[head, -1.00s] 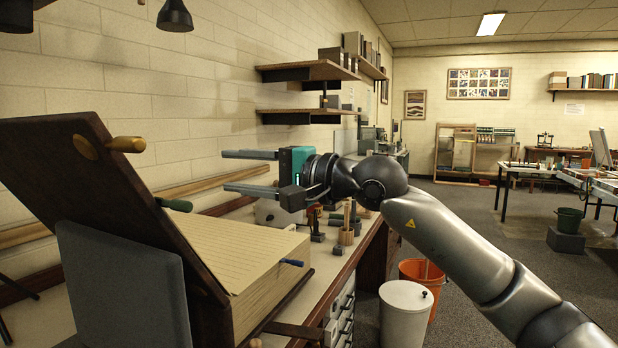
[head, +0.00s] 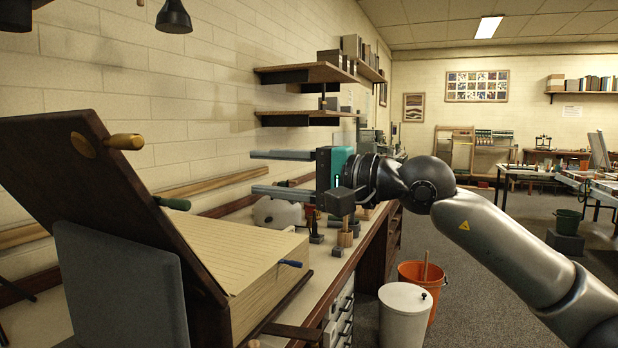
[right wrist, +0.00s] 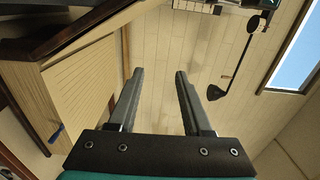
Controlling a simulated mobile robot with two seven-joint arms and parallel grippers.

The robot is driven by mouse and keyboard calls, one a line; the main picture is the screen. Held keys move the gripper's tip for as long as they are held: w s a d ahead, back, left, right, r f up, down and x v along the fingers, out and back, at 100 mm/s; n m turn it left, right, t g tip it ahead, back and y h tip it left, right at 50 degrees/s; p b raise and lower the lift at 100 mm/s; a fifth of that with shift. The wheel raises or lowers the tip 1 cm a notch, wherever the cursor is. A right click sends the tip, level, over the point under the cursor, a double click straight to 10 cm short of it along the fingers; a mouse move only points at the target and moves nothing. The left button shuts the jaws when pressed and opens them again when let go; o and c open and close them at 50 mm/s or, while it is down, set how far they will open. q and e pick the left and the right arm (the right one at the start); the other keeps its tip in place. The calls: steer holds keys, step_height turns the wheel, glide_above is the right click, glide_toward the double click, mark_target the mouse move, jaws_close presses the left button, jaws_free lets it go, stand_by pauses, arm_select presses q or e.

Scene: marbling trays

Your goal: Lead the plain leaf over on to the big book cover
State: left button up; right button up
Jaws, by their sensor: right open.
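The big book lies on the bench at the left. Its dark brown cover (head: 60,155) stands open, tilted up to the left. The plain leaf (head: 235,255) appears to be the cream, faintly lined top sheet, lying flat on the thick page block (head: 268,295); I cannot tell it apart from sheets below. The page block also shows at left in the right wrist view (right wrist: 90,75). My right gripper (head: 253,172) is open and empty, above and beyond the book, its fingers pointing left toward the wall. Its fingers show apart in the right wrist view (right wrist: 159,73). My left gripper is out of view.
A blue-handled piece (head: 291,263) sticks out at the page block's right edge. A grey panel (head: 120,285) stands before the cover. Small tools (head: 345,236) stand on the bench (head: 345,265) behind. Wall shelves (head: 305,73) hang above. White (head: 405,310) and orange (head: 425,285) bins stand right.

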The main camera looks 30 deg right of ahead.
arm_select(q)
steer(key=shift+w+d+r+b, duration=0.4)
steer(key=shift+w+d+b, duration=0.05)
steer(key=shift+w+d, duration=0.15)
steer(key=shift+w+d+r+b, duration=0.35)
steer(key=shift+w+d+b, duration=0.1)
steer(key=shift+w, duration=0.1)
arm_select(e)
steer(key=v, duration=0.4)
steer(key=shift+s+d, duration=0.2)
steer(key=shift+d, duration=0.05)
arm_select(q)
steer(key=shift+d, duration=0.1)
arm_select(e)
steer(key=shift+s, duration=0.1)
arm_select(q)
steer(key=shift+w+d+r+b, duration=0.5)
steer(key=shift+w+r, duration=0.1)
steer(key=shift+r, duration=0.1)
arm_select(e)
steer(key=shift+s+d, duration=0.35)
steer(key=shift+s, duration=0.05)
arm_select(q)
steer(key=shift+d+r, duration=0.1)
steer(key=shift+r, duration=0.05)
arm_select(e)
steer(key=shift+s, duration=0.15)
